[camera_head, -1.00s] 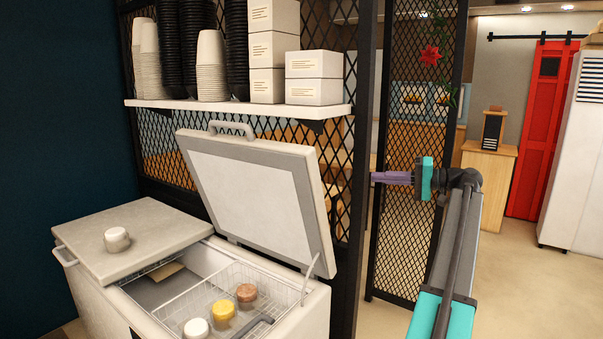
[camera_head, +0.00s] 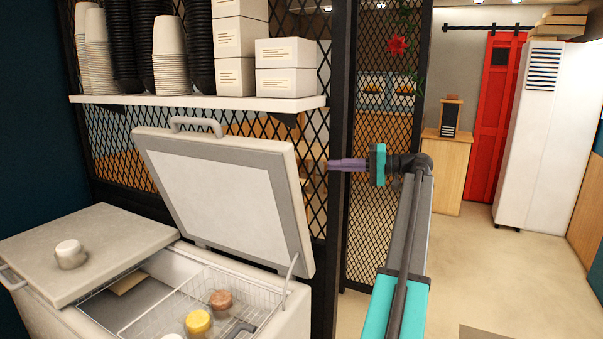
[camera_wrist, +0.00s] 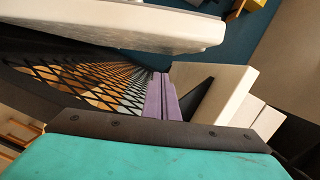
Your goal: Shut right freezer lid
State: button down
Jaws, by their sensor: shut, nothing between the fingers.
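The right freezer lid (camera_head: 222,192) stands raised and tilted back on the chest freezer (camera_head: 275,318). Its handle (camera_head: 196,123) is on its top edge, and a thin support strut shows at its right side. The left lid (camera_head: 92,248) lies flat with a small pale jar (camera_head: 70,253) on it. My gripper (camera_head: 330,165) is shut and empty, to the right of the raised lid near its upper right corner. In the wrist view the purple fingers (camera_wrist: 160,97) are together, with a pale slab, likely the lid (camera_wrist: 125,25), above them. I cannot tell any contact.
A wire basket (camera_head: 180,300) inside the freezer holds several lidded tubs. A white shelf (camera_head: 200,101) with stacked cups and boxes (camera_head: 290,68) sits above the lid. Black mesh panels stand behind. The floor (camera_head: 480,260) to the right is clear.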

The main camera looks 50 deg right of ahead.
jog(key=shift+w+a+f+p, duration=0.35)
jog(key=shift+w+a+p, duration=0.55)
jog(key=shift+w+a, duration=0.5)
jog(key=shift+w+a+f+p, duration=0.3)
jog(key=shift+w+a+p, duration=0.55)
jog(key=shift+w+a, duration=0.55)
jog(key=shift+w+a+f+p, duration=0.35)
jog(key=shift+w+a+p, duration=0.55)
jog(key=shift+w+a, duration=0.45)
jog(key=shift+a, duration=0.25)
